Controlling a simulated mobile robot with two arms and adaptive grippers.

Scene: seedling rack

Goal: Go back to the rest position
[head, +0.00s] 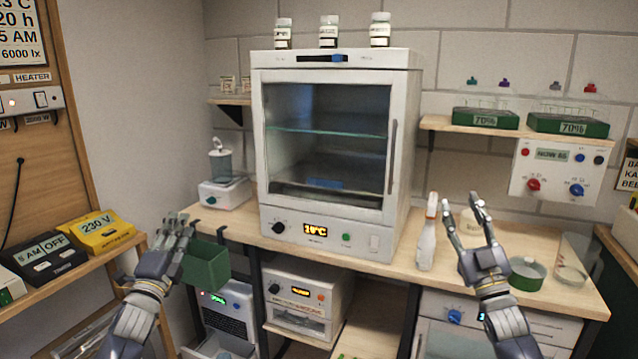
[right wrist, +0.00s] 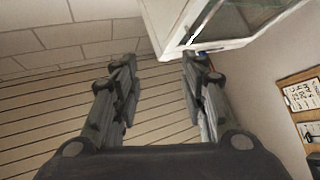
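My right gripper (head: 463,203) is raised in front of the right part of the bench, fingers up. In the right wrist view the same gripper (right wrist: 157,70) has its two fingers apart with nothing between them. My left gripper (head: 178,222) is at the lower left, beside a dark green box (head: 206,267). The fingers overlap in the picture, so I cannot tell whether it is open or touches the box.
A glass-door incubator (head: 262,215) stands on the wooden bench (head: 400,262). A white spray bottle (head: 427,240) and a green ring-shaped dish (head: 526,274) are near my right gripper. Green trays (head: 568,125) sit on the wall shelf.

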